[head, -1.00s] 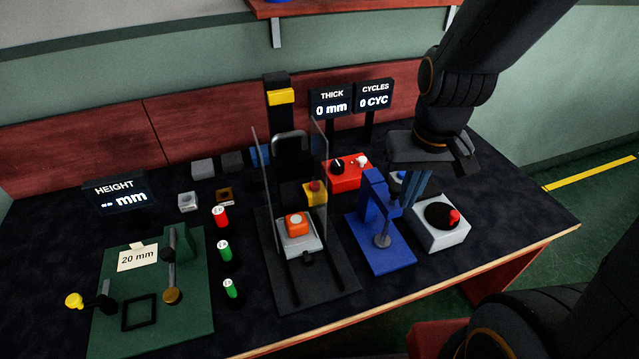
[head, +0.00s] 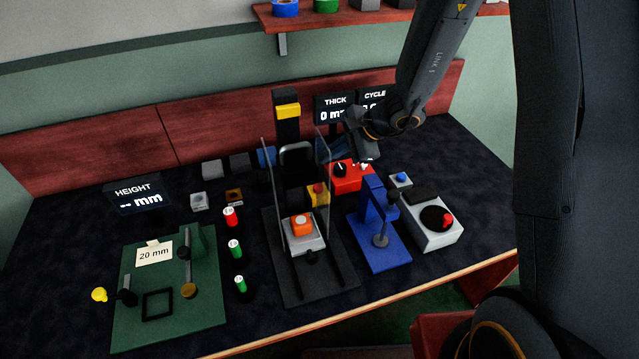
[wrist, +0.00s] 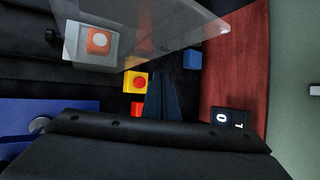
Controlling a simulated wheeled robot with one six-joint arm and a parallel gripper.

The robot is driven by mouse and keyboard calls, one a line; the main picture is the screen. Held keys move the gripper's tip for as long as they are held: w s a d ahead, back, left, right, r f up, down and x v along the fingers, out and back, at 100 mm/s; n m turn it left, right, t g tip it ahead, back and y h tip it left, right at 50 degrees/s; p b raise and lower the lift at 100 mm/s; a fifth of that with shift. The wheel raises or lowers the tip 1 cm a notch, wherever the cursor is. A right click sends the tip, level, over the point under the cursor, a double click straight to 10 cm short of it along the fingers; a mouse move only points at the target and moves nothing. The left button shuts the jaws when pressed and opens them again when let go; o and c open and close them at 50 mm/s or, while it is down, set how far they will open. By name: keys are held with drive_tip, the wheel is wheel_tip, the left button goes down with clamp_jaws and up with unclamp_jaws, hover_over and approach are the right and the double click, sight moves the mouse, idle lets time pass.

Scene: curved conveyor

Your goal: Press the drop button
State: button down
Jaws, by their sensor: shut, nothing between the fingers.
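A yellow box with a red button (head: 318,190) stands at the right side of the black drop stand, beside a clear panel (head: 325,165). In the wrist view the red button (wrist: 139,84) sits just left of my fingertips, with a gap I cannot judge. My gripper (head: 326,150) is shut and empty, above and behind the button in the head view, partly seen past the clear panel. Its dark blue fingers also show in the wrist view (wrist: 162,88). An orange block (head: 302,225) rests on the light block of the stand (head: 303,243).
A red control box (head: 350,180) lies close behind and right of the button. A blue press (head: 378,225) and a white box with a red knob (head: 435,235) stand further right. The clear panels beside the stand are close obstacles. A green plate (head: 205,312) lies at left.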

drive_tip(key=shift+w+a+f+m+t, duration=0.3)
drive_tip(key=shift+w+f, duration=0.2)
drive_tip(key=shift+w, duration=0.2)
drive_tip(key=shift+w+a+f+m+t, duration=0.2)
drive_tip(key=shift+w+a+f+m, duration=0.25)
drive_tip(key=shift+w, duration=0.25)
drive_tip(key=shift+f, duration=0.1)
wheel_tip(320, 180, down, 7)
drive_tip(key=b, duration=0.3)
drive_tip(key=shift+f+b, duration=0.85)
drive_tip(key=shift+b, duration=0.2)
drive_tip(key=shift+f+b, duration=0.2)
drive_tip(key=shift+b, duration=0.1)
idle(0.4)
drive_tip(key=shift+f+b, duration=0.25)
drive_tip(key=shift+b, duration=0.05)
